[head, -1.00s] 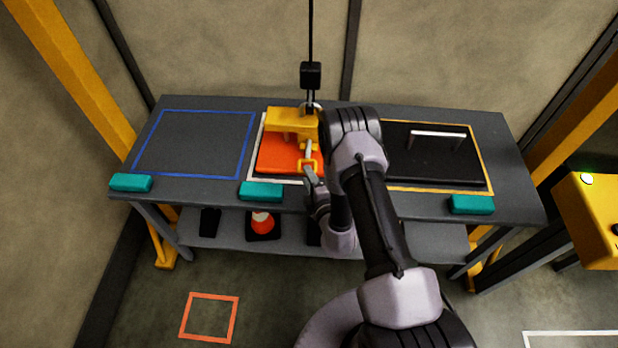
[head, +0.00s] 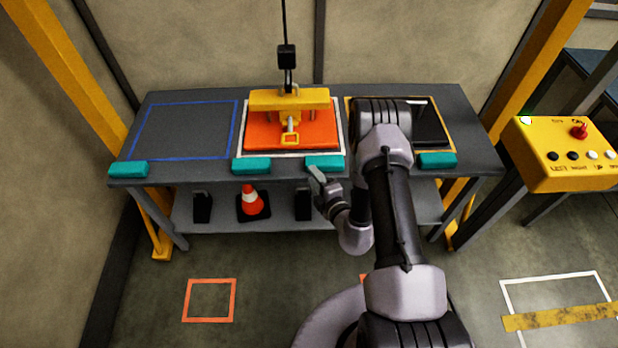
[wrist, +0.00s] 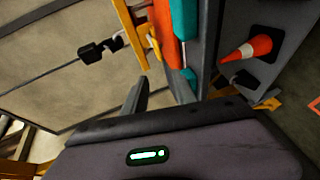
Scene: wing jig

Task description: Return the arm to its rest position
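My gripper (head: 322,184) is in front of the bench's front edge, low and apart from the yellow lifting frame. Nothing is visibly held. My arm stretches forward, bent down at the elbow, in front of the bench's right part. The yellow lifting frame (head: 262,100) sits on the orange panel (head: 262,138) inside the white outline and hangs on a hoist cable. Its handle (head: 291,138) faces the front.
The grey bench (head: 470,150) has several teal blocks (head: 128,169) along its front edge. A blue outlined area (head: 185,130) at left is empty. A black panel (head: 428,120) lies at right, partly hidden. A cone (head: 250,200) stands on the lower shelf. A yellow button box (head: 565,160) is at right.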

